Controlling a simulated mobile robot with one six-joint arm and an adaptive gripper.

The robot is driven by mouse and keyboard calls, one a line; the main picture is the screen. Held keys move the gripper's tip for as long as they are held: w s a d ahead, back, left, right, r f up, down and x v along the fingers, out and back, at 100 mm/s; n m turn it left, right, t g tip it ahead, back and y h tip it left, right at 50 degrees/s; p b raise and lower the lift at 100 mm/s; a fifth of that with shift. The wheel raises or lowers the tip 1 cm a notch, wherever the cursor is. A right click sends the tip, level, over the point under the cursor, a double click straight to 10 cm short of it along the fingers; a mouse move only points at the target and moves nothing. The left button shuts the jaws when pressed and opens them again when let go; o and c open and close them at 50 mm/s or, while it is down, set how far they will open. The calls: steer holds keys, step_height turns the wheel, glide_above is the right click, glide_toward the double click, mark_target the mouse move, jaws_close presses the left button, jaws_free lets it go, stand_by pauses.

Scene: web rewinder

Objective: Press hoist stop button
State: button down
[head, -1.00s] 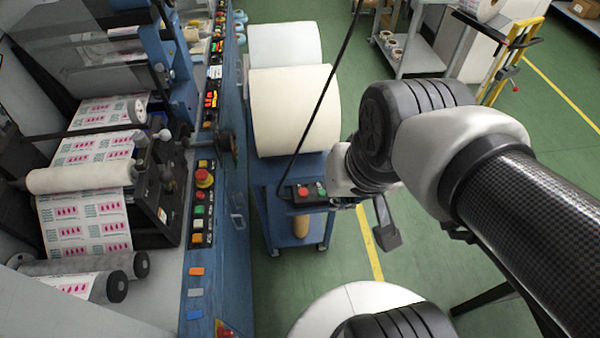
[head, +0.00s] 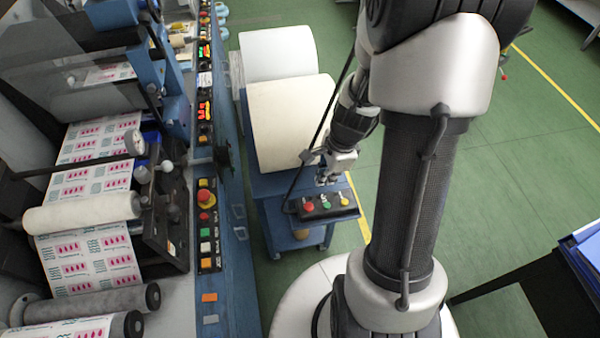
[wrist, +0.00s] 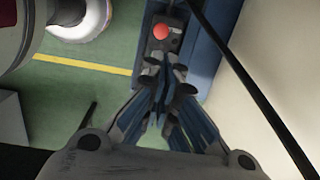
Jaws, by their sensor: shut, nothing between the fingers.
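The hoist control box (head: 318,214) is dark, with a red button (head: 309,206), a green button (head: 327,204) and a yellow button (head: 344,199) in a row. It lies on the near end of a blue cart. My gripper (head: 325,180) is just above and behind the box, its fingers pointing down towards it. In the wrist view the closed fingertips (wrist: 165,90) cover part of the box, and the red button (wrist: 161,31) shows beyond them. I see no clear contact with any button.
A black cable (head: 323,112) slants up from beside the box. Large pale rolls (head: 290,120) lie behind it on the blue cart (head: 275,187). The machine's button panel (head: 207,220), with another red button (head: 206,197), runs along the left. Green floor is open to the right.

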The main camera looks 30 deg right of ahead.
mark_target(313, 206)
steer(key=shift+f, duration=0.2)
steer(key=shift+s, duration=0.1)
steer(key=f+b, duration=0.2)
steer(key=f, duration=0.2)
steer(key=w+a+f+b, duration=0.1)
steer(key=f+b, duration=0.2)
steer(key=f, duration=0.2)
steer(key=f+b, duration=0.2)
steer(key=f, duration=0.2)
steer(key=shift+w+a+f, duration=0.25)
steer(key=shift+w+f, duration=0.05)
steer(key=shift+f, duration=0.1)
